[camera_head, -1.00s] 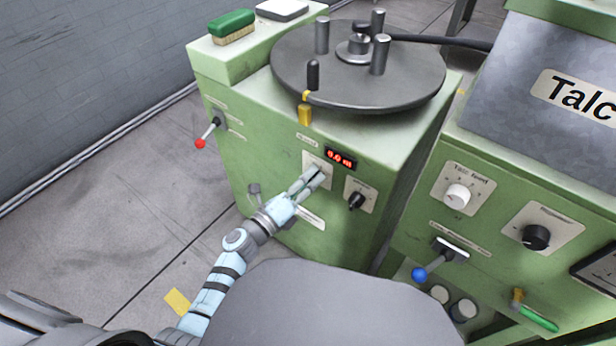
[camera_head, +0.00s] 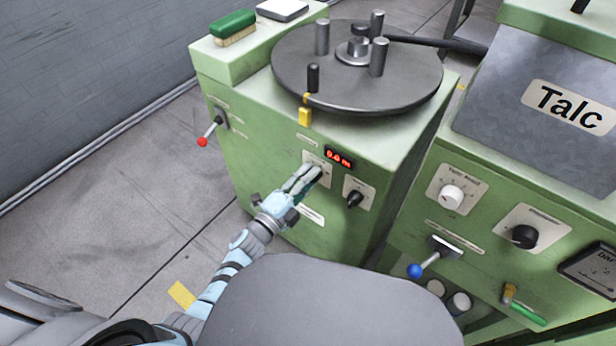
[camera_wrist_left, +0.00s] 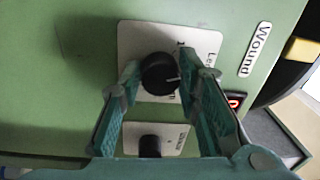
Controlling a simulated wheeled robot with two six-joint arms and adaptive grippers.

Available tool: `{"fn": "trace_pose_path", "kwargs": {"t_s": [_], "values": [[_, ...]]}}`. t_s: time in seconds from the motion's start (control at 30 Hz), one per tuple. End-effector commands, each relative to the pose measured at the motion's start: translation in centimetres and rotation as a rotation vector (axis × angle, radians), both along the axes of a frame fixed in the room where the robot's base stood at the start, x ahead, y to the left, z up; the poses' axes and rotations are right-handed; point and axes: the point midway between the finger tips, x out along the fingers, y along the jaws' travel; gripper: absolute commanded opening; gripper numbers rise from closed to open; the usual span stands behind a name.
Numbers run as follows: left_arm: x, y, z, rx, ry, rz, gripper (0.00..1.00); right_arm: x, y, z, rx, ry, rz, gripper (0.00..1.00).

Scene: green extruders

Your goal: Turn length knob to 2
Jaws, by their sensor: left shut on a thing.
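The length knob (camera_wrist_left: 158,74) is a round black knob with a pale pointer mark on a white plate, partly lettered "Le" in the left wrist view. The pointer faces right in that view. My left gripper (camera_wrist_left: 160,66) has its two teal fingers on either side of the knob and is shut on it. In the head view my left gripper (camera_head: 307,174) reaches the green cabinet's front panel and hides the knob; the white plate (camera_head: 325,163) shows around the fingers. My right gripper is not in view.
A red digital display (camera_head: 339,158) sits above the plate. A second black knob (camera_head: 355,198) is just right of my gripper. A red-tipped lever (camera_head: 211,132) is at the left, and a turntable (camera_head: 350,85) lies on top. The Talc machine (camera_head: 540,100) stands at the right.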

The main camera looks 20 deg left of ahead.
Motion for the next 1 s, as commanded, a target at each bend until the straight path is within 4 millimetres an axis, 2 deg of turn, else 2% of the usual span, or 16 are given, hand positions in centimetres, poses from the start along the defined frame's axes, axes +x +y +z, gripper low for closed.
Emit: {"fn": "trace_pose_path", "kwargs": {"t_s": [0.53, 0.57, 0.67, 0.87, 1.0], "values": [[-0.1, 0.0, -0.1, -0.022, 0.011, -0.001, 0.03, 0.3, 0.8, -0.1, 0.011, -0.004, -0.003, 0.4], [-0.1, 0.0, -0.1, -0.022, 0.011, -0.001, 0.35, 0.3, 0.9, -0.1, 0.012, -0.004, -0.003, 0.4], [-0.1, 0.0, -0.1, -0.022, 0.011, -0.001, 0.51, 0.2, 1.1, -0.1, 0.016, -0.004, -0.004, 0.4], [0.0, 0.0, -0.1, -0.023, 0.011, -0.001, 0.51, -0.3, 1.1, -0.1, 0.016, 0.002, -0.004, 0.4], [-0.4, 0.1, -0.1, -0.022, 0.01, 0.0, 0.51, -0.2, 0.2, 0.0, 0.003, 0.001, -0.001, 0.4]]}}
